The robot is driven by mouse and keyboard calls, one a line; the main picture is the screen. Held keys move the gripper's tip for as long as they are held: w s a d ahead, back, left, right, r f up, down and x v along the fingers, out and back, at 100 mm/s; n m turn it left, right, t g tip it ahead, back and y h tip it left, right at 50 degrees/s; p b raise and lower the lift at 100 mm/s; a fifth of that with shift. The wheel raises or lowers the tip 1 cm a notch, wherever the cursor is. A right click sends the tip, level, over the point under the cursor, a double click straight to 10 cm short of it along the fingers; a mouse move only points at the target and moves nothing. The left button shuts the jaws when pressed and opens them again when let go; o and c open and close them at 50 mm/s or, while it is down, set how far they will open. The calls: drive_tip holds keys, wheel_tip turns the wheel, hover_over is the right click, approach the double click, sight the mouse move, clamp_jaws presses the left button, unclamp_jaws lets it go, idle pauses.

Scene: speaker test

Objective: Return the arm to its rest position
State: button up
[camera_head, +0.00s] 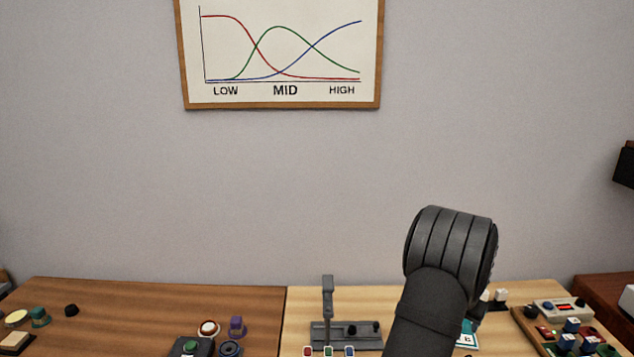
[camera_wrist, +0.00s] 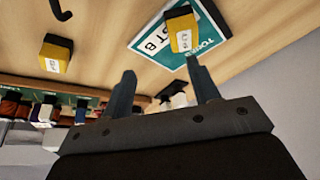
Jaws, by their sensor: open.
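My arm (camera_head: 435,295) rises at the right of the head view, in front of the light wood table; my gripper is hidden there. In the wrist view my gripper (camera_wrist: 161,66) is open, with its two grey fingers spread apart and nothing held between them. Beyond the fingertips a yellow and black block (camera_wrist: 181,30) with a white label sits on a teal card (camera_wrist: 147,38) reading "TONE" and "ST B". A second yellow and black block (camera_wrist: 54,57) stands on the bare wood to the left.
In the head view a grey lever fixture (camera_head: 328,305) stands left of my arm. A control box (camera_head: 563,309) and small coloured parts lie at right. The wall carries a framed chart (camera_head: 282,100).

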drive_tip(key=s+d+r, duration=0.3)
drive_tip(key=s+r, duration=0.2)
drive_tip(key=s, duration=0.3)
drive_tip(key=s+a+f+m+g+h, duration=0.1)
drive_tip(key=s+a+f+m+g, duration=0.2)
drive_tip(key=s+a+m, duration=0.7)
drive_tip(key=shift+a+g, duration=0.3)
drive_tip(key=shift+a, duration=0.25)
idle(0.3)
